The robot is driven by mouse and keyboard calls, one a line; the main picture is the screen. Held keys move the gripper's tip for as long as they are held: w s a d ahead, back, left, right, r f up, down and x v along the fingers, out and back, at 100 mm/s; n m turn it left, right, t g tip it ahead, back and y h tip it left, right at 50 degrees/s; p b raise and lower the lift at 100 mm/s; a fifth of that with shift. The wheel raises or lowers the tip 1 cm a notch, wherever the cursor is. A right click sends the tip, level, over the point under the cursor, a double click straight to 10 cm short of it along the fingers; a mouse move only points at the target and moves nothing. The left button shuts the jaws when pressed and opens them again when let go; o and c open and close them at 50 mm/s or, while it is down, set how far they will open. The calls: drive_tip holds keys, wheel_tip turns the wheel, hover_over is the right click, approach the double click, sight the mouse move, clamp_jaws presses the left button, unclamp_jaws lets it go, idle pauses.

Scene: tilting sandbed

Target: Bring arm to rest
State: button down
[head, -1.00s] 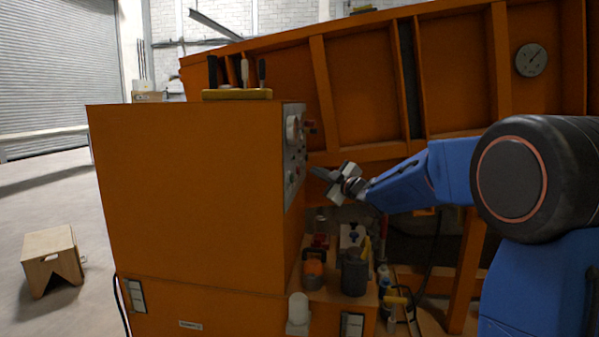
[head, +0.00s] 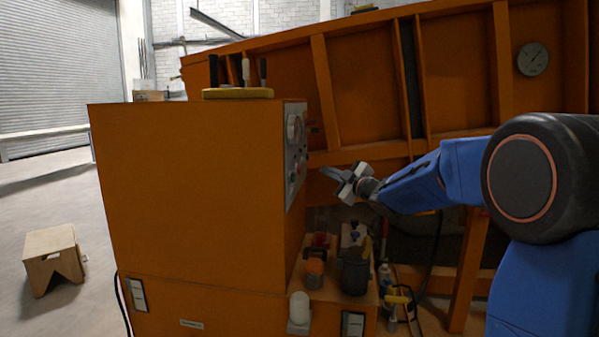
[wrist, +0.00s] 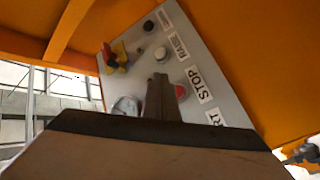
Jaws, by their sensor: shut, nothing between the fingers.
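My gripper (head: 330,174) is shut and empty at the end of my blue arm, to the right of the control panel (head: 296,150) on the orange cabinet's side. In the head view a gap shows between the fingertips and the panel. In the wrist view the shut fingers (wrist: 160,95) stand in front of the grey panel (wrist: 222,75). They partly cover a red button (wrist: 181,92) beside the STOP label (wrist: 197,84). Whether they touch it cannot be told from the wrist view alone.
The orange cabinet (head: 190,190) stands left of my arm, with a yellow tool holder (head: 238,93) on top. Below the gripper, a shelf holds a dark cup (head: 354,270) and an orange-topped jar (head: 313,272). The tilted orange bed (head: 365,95) rises behind. A wooden stool (head: 54,255) stands on open floor.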

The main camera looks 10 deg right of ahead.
drive_tip(key=s+d+f+m+g+h, duration=0.1)
drive_tip(key=s+d+f+m+h, duration=0.15)
drive_tip(key=s, duration=0.45)
drive_tip(key=s+d+f+m+g+h, duration=0.15)
drive_tip(key=s+d+m+h, duration=0.25)
drive_tip(key=s, duration=0.4)
drive_tip(key=s+d+f+m+g+h, duration=0.1)
drive_tip(key=s+d+f+m+h, duration=0.25)
drive_tip(key=s, duration=0.35)
drive_tip(key=s+a+f+m+g, duration=0.1)
drive_tip(key=s+f, duration=0.4)
drive_tip(key=s, duration=0.6)
drive_tip(key=s+a+f+m+g+y, duration=0.1)
drive_tip(key=s+f+g, duration=0.3)
drive_tip(key=s, duration=0.7)
drive_tip(key=s+a+f+m+g, duration=0.2)
drive_tip(key=s+f+m+g, duration=0.1)
drive_tip(key=s+f, duration=0.4)
drive_tip(key=s, duration=0.3)
drive_tip(key=shift+s+a+f+y, duration=0.15)
drive_tip(key=shift+s+a+y, duration=0.2)
drive_tip(key=shift+s+y, duration=0.05)
drive_tip(key=shift+g, duration=0.25)
